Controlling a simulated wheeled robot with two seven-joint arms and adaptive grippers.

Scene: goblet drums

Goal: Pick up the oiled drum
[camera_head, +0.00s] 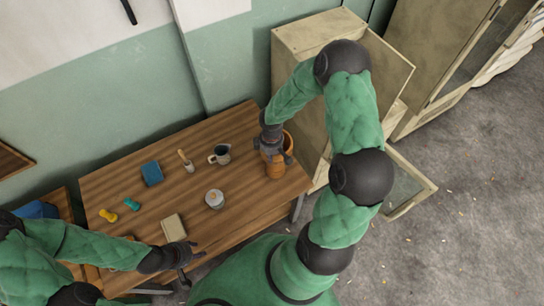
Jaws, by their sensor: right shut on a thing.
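An orange-brown goblet drum (276,168) stands near the right end of the wooden table. My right gripper (271,150) is at its upper part, shut on it. The gripper and wrist hide some of the drum, and I cannot tell whether its base touches the tabletop. My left gripper (188,262) is low at the table's front edge, away from the drum. Its fingers look spread, with nothing visible between them.
The wooden table (240,130) also carries a blue block (152,173), a dark mug (220,154), a small brush pot (187,163), a lidded jar (214,199) and a beige block (174,227). Cabinets (303,36) with open doors stand close behind my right arm.

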